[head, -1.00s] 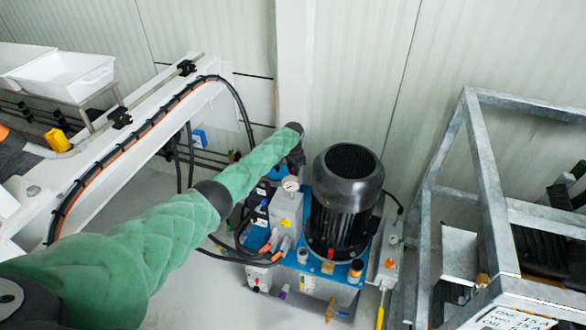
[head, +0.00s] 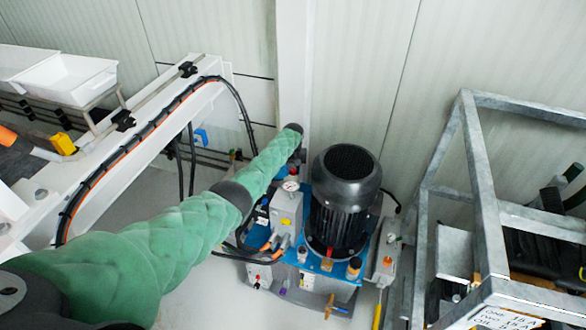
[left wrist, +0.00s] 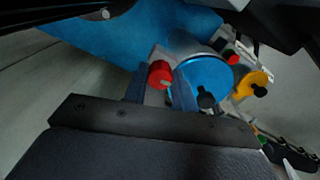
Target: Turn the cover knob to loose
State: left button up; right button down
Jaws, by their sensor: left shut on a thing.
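In the left wrist view a red knob (left wrist: 160,75) sits between the two blue-grey fingers of my left gripper (left wrist: 160,89), and the gripper appears shut on it. I cannot tell for sure whether this is the cover knob. Just right of it are a blue disc (left wrist: 205,82) with a black knob (left wrist: 206,101) and a yellow disc (left wrist: 250,86). My right gripper is not in view.
The pump unit carries a pressure gauge (head: 290,185) and several hoses close to my arm. A white beam (head: 150,120) with a black cable runs along the left. A grey metal frame (head: 487,200) stands at the right. White bins (head: 72,78) are at the upper left.

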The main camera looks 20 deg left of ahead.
pick_arm(q)
jog(key=shift+w+r+n, duration=0.15)
jog(key=shift+n, duration=0.65)
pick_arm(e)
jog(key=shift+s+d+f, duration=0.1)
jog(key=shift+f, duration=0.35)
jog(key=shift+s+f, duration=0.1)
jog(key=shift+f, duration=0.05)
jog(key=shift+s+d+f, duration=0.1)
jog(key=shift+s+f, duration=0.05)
pick_arm(q)
jog(key=o, duration=1)
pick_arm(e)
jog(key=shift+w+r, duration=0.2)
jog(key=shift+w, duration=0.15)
